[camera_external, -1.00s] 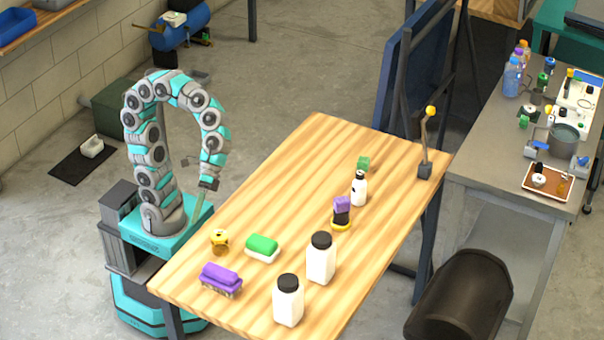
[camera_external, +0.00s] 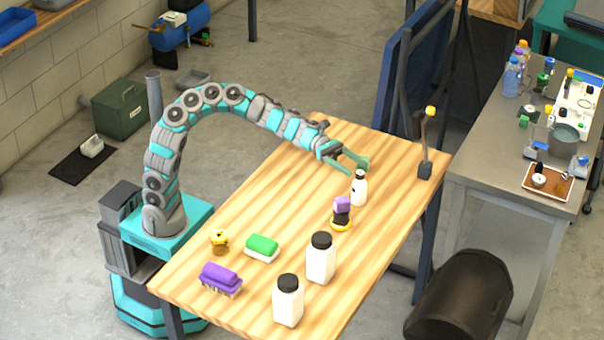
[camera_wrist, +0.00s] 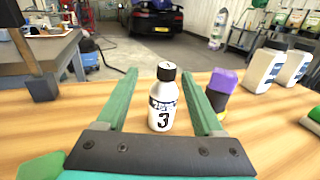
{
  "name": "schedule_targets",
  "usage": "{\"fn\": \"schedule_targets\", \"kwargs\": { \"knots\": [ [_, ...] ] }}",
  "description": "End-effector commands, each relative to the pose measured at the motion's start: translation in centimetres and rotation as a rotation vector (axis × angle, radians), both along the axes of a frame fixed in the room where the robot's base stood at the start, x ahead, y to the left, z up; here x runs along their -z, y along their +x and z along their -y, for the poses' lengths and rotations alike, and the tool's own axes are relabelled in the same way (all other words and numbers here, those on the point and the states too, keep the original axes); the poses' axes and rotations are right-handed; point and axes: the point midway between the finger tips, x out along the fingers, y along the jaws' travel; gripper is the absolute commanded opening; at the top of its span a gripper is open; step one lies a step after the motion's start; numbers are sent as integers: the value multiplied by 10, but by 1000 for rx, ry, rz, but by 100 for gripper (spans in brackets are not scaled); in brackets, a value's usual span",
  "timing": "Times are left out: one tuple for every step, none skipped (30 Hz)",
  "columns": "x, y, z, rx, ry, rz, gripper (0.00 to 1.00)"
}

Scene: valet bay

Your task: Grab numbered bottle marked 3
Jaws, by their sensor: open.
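The bottle marked 3 (camera_wrist: 161,103) is small and white with a black cap, and it stands upright on the wooden table (camera_external: 290,180). It also shows in the external view (camera_external: 359,190). My gripper (camera_wrist: 165,82) is open, its two green fingers pointing toward the bottle, which shows between them in the wrist view. In the external view my gripper (camera_external: 357,168) is just above and left of the bottle. I cannot tell whether a finger touches it.
A purple-topped yellow and black item (camera_external: 342,212) stands close to the bottle. Two larger white bottles (camera_external: 321,262) (camera_external: 288,303), a green-topped brush (camera_external: 262,247) and a purple brush (camera_external: 220,278) stand nearer the front. A post (camera_external: 425,150) stands at the back right edge.

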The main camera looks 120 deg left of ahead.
Motion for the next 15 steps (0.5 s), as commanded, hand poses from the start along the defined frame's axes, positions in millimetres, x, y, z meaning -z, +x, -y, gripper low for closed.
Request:
{"fn": "schedule_targets", "kwargs": {
  "knots": [
    [1, 3, 1, 0, -4, -3, 69],
    [1, 6, 2, 0, -4, -4, 69],
    [1, 9, 5, 2, -3, -3, 69],
    [1, 12, 6, 3, -2, -4, 69],
    [1, 15, 8, 3, -2, -4, 69],
    [1, 18, 9, 3, -1, -4, 69],
    [1, 21, 11, 4, -2, -4, 69],
    [1, 23, 12, 4, -1, -4, 69],
    [1, 26, 13, 4, -1, -4, 69],
    [0, 28, 15, 4, 0, -3, 69],
    [0, 31, 17, 4, 1, -3, 69],
    [-1, 36, 20, 5, 0, -2, 69],
    [-2, 40, 22, 4, 1, -2, 69],
    [-3, 44, 25, 4, 2, -2, 69],
    [-4, 49, 29, 5, 2, -2, 69]
  ]
}}
